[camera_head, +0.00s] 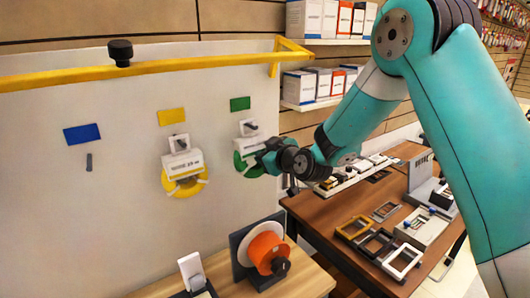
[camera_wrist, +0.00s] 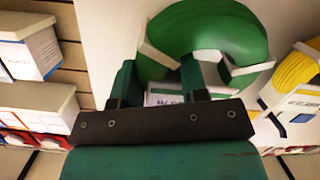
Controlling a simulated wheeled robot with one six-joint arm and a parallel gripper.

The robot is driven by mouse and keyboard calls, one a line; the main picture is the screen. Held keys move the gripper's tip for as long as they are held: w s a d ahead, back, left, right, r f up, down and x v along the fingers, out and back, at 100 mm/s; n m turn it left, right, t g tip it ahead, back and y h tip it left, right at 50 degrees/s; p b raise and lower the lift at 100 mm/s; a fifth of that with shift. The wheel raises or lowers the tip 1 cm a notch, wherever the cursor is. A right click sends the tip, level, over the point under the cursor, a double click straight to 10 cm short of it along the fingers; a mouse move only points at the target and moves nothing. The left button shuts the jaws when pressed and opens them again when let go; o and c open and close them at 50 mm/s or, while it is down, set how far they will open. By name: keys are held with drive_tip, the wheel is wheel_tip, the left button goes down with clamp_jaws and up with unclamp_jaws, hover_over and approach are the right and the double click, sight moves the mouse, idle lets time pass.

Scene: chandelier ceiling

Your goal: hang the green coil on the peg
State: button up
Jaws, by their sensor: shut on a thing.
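The green coil (camera_head: 240,165), with a white tag, is against the white board below the green label (camera_head: 240,104). A dark peg on a white square mount (camera_head: 248,127) shows just above it. My gripper (camera_head: 262,160) reaches in from the right and is shut on the coil. In the wrist view the green coil (camera_wrist: 215,30) fills the top, with my gripper's fingers (camera_wrist: 160,82) at its lower edge and the white tag partly hidden between them. I cannot tell whether the coil hangs on the peg.
A yellow coil (camera_head: 185,187) hangs to the left under a yellow label (camera_head: 171,117). A bare peg (camera_head: 89,162) is under the blue label (camera_head: 82,133). A yellow rail (camera_head: 190,62) crosses the board top. An orange spool (camera_head: 266,250) stands below; a brown table (camera_head: 325,222) with frames is right.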

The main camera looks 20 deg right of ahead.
drive_tip(key=o, duration=1.2)
drive_tip(key=b+v, duration=0.8)
drive_tip(key=v, duration=0.9)
drive_tip(key=s+a+f+g+y, duration=0.2)
drive_tip(key=s+a+f+g, duration=0.2)
drive_tip(key=s+a+g, duration=0.7)
drive_tip(key=s+g+h, duration=0.1)
drive_tip(key=s, duration=0.3)
drive_tip(key=s+d+f+g, duration=0.1)
drive_tip(key=s, duration=0.4)
drive_tip(key=s+f+g+h, duration=0.1)
drive_tip(key=s, duration=0.3)
drive_tip(key=shift+s+d+f+m+g+h, duration=0.2)
drive_tip(key=shift+f+m+g+h, duration=0.1)
drive_tip(key=shift+g, duration=0.1)
